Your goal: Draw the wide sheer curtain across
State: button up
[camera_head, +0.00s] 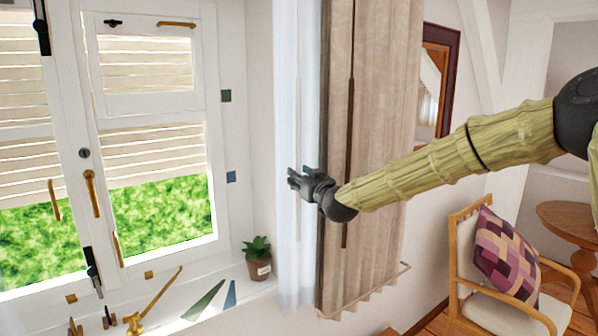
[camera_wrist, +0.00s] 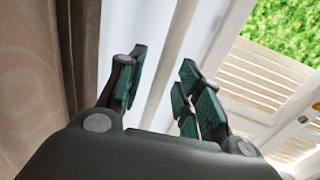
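The sheer curtain (camera_head: 289,60) is white and hangs bunched in a narrow band at the right side of the window. A slim pale upright strip (camera_head: 298,110) runs down its front. My gripper (camera_head: 294,180) is at the sheer curtain, about mid-height in the head view. Whether the fingers touch the fabric I cannot tell.
A heavy beige drape (camera_head: 380,120) with a dark upright rod (camera_head: 347,200) hangs right of the sheer. The white window (camera_head: 150,110) is left, with a potted plant (camera_head: 257,262) and small items on its sill (camera_head: 255,288). A cushioned chair (camera_head: 500,300) stands right.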

jog(key=shift+w+a, duration=0.3)
jog(key=shift+w, duration=0.3)
grip_shut()
jog(key=shift+f, duration=0.1)
